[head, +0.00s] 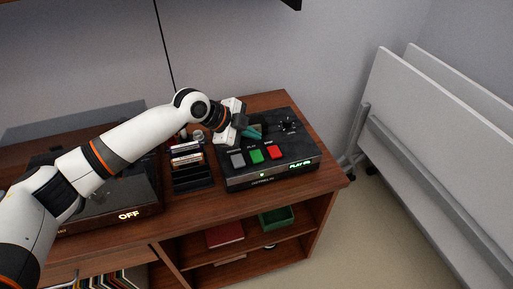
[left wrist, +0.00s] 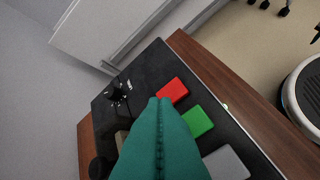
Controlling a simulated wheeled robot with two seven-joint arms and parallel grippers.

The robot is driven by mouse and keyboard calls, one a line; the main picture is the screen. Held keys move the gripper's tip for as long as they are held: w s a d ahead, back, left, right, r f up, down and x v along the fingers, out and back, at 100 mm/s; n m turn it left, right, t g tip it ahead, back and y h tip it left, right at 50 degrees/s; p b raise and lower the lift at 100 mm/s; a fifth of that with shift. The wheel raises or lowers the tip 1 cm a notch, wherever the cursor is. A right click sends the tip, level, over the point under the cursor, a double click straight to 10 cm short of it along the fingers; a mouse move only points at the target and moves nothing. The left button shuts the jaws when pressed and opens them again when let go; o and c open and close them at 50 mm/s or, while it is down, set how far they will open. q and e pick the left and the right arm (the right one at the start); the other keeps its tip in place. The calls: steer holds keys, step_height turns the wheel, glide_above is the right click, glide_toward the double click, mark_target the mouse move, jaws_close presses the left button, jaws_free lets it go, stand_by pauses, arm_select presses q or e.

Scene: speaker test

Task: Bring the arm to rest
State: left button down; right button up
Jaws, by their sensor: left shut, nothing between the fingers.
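My left arm reaches in from the left in the head view. Its gripper (head: 250,132) is above the black device on the cabinet, near its buttons. In the left wrist view the teal fingers (left wrist: 158,125) are shut together and empty, over the device. The black device (head: 288,137) has a grey button (head: 237,160), a green button (head: 256,156) and a red button (head: 274,152), with a lit green display at its front right. A knob (left wrist: 116,95) shows in the left wrist view. I cannot tell whether the fingertips touch anything. My right gripper is not in view.
The device stands on a brown wooden cabinet (head: 335,178). A rack of cassettes (head: 190,172) stands left of it. White folded panels (head: 440,130) lean at the right. A green box (head: 276,217) sits on a shelf below.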

arm_select(q)
steer(key=s+d+f+n, duration=0.25)
steer(key=s+f, duration=0.25)
steer(key=s, duration=0.3)
steer(key=s+d+f+n, duration=0.1)
steer(key=s+f+n, duration=0.2)
steer(key=s+f, duration=0.35)
steer(key=s+a+f+n+y, duration=0.2)
steer(key=s+a+n+y, duration=0.2)
steer(key=s+a+n, duration=0.55)
steer(key=s+a+f+n+y, duration=0.2)
steer(key=s+a+n+y, duration=0.25)
steer(key=s+a, duration=0.85)
step_height(320, 180, down, 26)
steer(key=r+g, duration=0.1)
steer(key=g, duration=0.1)
steer(key=s+a+f, duration=0.3)
steer(key=s+f, duration=1.2)
steer(key=f, duration=0.2)
steer(key=shift+s+a+g, duration=0.15)
steer(key=shift+s+g, duration=0.25)
